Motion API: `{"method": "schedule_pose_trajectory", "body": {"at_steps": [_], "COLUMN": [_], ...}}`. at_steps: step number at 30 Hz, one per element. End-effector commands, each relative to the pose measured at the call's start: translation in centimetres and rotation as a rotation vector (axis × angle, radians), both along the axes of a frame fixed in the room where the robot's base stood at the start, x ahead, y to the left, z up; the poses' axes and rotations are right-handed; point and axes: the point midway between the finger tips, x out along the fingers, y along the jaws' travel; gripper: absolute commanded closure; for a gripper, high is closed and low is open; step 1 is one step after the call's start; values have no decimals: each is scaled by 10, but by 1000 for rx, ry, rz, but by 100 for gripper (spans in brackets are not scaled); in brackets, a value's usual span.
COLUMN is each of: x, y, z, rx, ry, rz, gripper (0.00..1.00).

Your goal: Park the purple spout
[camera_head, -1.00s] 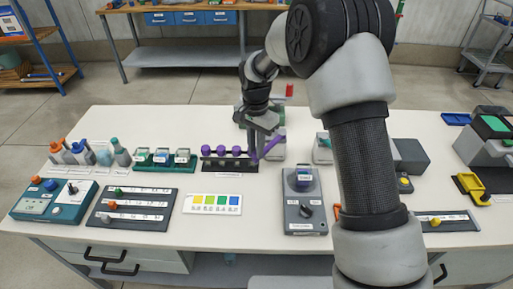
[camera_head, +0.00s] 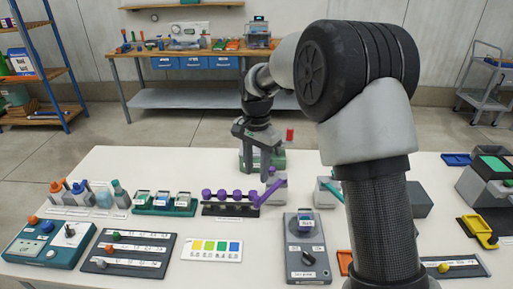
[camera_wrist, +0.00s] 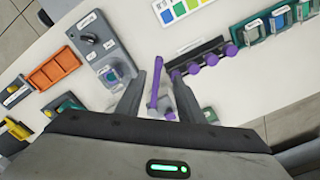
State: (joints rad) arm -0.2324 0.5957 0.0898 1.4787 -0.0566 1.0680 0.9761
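The purple spout (camera_head: 271,193) is a slanted bar on a small grey unit (camera_head: 277,183) at the back of the bench, just right of a dark rack with several purple knobs (camera_head: 222,195). In the wrist view the spout (camera_wrist: 155,88) appears between my two fingers. My gripper (camera_head: 258,172) points down above and behind the spout, with its fingers apart and nothing held. The wrist view also shows the open fingers (camera_wrist: 158,78). I cannot tell the exact height gap between fingertips and spout.
A grey box with a dial (camera_head: 306,262) sits in front to the right. Green vial racks (camera_head: 165,204) and a colour chart (camera_head: 212,248) are to the left. White bench top is clear between them.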

Motion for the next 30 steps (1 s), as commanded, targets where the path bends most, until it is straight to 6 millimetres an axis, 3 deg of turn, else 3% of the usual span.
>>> {"method": "schedule_pose_trajectory", "body": {"at_steps": [3,9,15,26,30], "x": [1,1,0,-1,-15], "y": [0,0,0,-2,-16], "z": [31,65,78,82,110], "rx": [1,0,0,1,4], "ry": [-5,-1,0,-3,-39], "rz": [0,0,0,2,42], "gripper": [66,66,66,66,66]}}
